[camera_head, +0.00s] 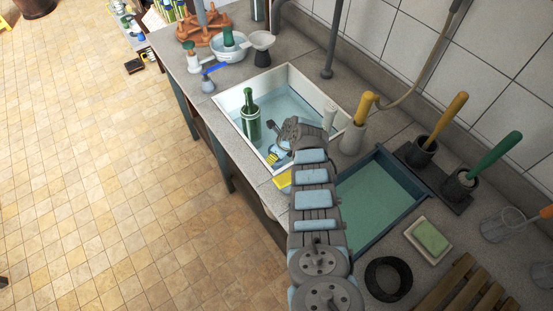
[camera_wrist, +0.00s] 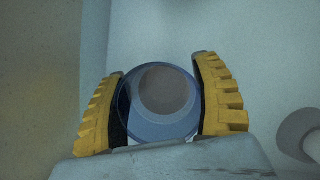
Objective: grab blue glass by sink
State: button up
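The blue glass (camera_wrist: 160,104) is see-through and round, seen from above in the wrist view. It sits between the two yellow-padded fingers of my gripper (camera_wrist: 160,95), and its rim meets both of them. My gripper looks shut on it, though how firmly is hard to see. In the head view my gripper (camera_head: 274,156) is low at the near left part of the white sink (camera_head: 247,138), and the glass there is mostly hidden by the fingers. Whether the glass rests on something is hidden.
A green bottle (camera_head: 250,118) stands in the sink, close to my gripper. A yellow sponge (camera_head: 283,182) lies at the sink's near edge. A blue tray (camera_head: 385,200), a soap dish (camera_head: 429,240) and handled tools in holders (camera_head: 422,152) are to the right. The floor on the left is clear.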

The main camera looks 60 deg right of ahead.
jog(key=c, duration=0.7)
jog(key=shift+r, duration=0.15)
